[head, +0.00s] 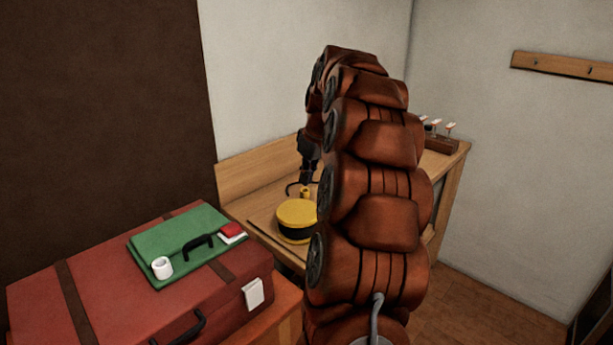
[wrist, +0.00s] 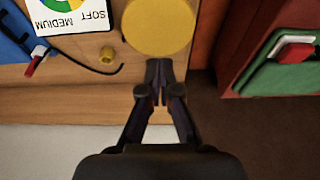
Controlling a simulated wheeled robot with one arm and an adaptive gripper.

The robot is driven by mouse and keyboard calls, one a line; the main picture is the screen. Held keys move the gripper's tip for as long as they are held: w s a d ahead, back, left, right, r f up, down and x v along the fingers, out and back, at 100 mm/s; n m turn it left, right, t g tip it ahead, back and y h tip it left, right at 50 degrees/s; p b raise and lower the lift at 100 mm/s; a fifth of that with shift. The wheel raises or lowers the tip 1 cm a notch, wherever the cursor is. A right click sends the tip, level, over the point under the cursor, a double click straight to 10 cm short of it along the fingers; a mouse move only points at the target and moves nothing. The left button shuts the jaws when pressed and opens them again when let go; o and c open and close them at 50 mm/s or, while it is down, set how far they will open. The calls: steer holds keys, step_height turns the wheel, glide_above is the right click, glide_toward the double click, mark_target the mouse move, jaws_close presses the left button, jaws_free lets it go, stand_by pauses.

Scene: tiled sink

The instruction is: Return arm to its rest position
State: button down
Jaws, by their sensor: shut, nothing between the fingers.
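My arm (head: 375,190) is reddish brown and rises through the middle of the head view, bending over toward the wooden bench (head: 262,180). My black gripper (head: 306,178) points down above the bench, close to a yellow round tin (head: 297,213), and is partly hidden by the arm. In the wrist view my gripper (wrist: 159,72) is shut, with its fingertips together and nothing between them. The tips show just beside the yellow tin's lid (wrist: 158,24); I cannot tell the height gap.
A small yellow cylinder (wrist: 107,55) and a thin black cord (wrist: 90,72) lie near the tin. A card (wrist: 72,14) marked SOFT and MEDIUM is beside them. A red suitcase (head: 60,295) with a green case (head: 170,235) stands left. A small rack (head: 440,143) sits at the bench's far end.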

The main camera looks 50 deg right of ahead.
stand_by(0.4)
steer(key=s+a, duration=0.2)
steer(key=a, duration=0.6)
steer(key=s+a+g+p, duration=0.1)
steer(key=a, duration=0.7)
steer(key=s+a+f+n+g+y, duration=0.1)
steer(key=s+a, duration=0.1)
steer(key=a, duration=0.6)
steer(key=shift+s+a+p, duration=0.3)
steer(key=shift+a, duration=0.1)
steer(key=s+a+f+g, duration=0.1)
steer(key=s+a+f, duration=0.1)
steer(key=s+a, duration=0.2)
steer(key=s+a+f+g+p, duration=0.1)
steer(key=s+a, duration=0.3)
steer(key=s, duration=0.6)
steer(key=s+a+f+g, duration=0.1)
steer(key=s+a+f, duration=0.3)
steer(key=s, duration=0.3)
steer(key=shift+s+a+m+h+p, duration=0.25)
steer(key=shift+s+m+h+p, duration=0.1)
steer(key=shift+s+m+h, duration=0.05)
steer(key=shift+f, duration=0.1)
